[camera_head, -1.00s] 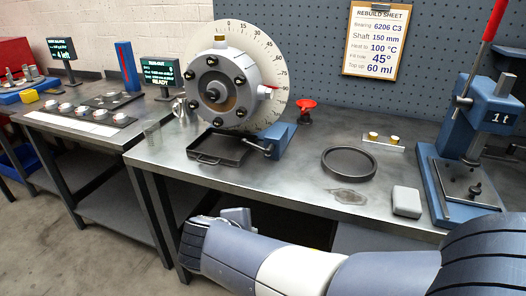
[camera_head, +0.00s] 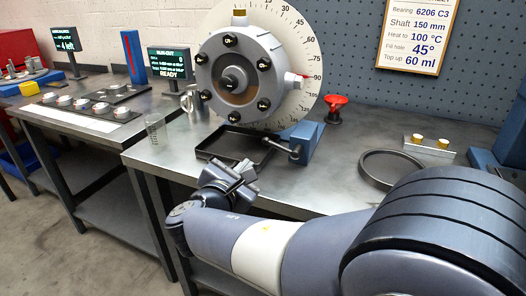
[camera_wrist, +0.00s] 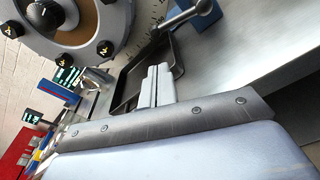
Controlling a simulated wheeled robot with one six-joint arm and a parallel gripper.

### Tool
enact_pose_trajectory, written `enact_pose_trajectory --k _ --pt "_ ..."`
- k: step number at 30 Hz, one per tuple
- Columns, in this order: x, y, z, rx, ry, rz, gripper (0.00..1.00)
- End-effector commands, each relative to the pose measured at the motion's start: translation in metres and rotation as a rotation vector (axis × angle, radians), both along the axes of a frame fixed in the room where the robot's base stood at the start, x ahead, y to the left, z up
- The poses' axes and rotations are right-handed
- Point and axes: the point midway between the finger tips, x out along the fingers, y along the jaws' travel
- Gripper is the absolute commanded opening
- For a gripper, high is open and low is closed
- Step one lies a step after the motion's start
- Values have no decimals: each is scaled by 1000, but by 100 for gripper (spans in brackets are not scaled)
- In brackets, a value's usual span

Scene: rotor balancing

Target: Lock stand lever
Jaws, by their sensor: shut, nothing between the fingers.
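The stand lever (camera_head: 282,146) is a metal rod with a ball end, on the blue stand base (camera_head: 308,141) below the rotor. The grey rotor (camera_head: 238,75) with several black bolts stands upright in front of a white dial (camera_head: 311,85). In the wrist view the lever (camera_wrist: 184,17) is at the top, reaching left from the blue base (camera_wrist: 207,10). My gripper (camera_head: 243,172) is shut and empty, in front of the black tray and lower left of the lever, apart from it. The wrist view shows its closed fingers (camera_wrist: 158,72) pointing towards the tray.
A black tray (camera_head: 207,156) lies under the rotor. A red funnel-like item (camera_head: 334,108) stands to the right of the stand. A dark ring (camera_head: 368,177) lies at the right, near my arm. A glass (camera_head: 155,129) stands at the bench's left edge.

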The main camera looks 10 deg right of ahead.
Motion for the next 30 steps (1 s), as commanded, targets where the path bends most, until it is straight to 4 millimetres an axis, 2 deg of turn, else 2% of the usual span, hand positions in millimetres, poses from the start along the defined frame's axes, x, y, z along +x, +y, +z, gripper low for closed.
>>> enact_pose_trajectory --k 8,21,30 --pt "9 -7 -2 2 0 -4 0" --pt "68 -45 -12 2 1 -5 0" --pt "84 -54 -13 2 0 -3 0"
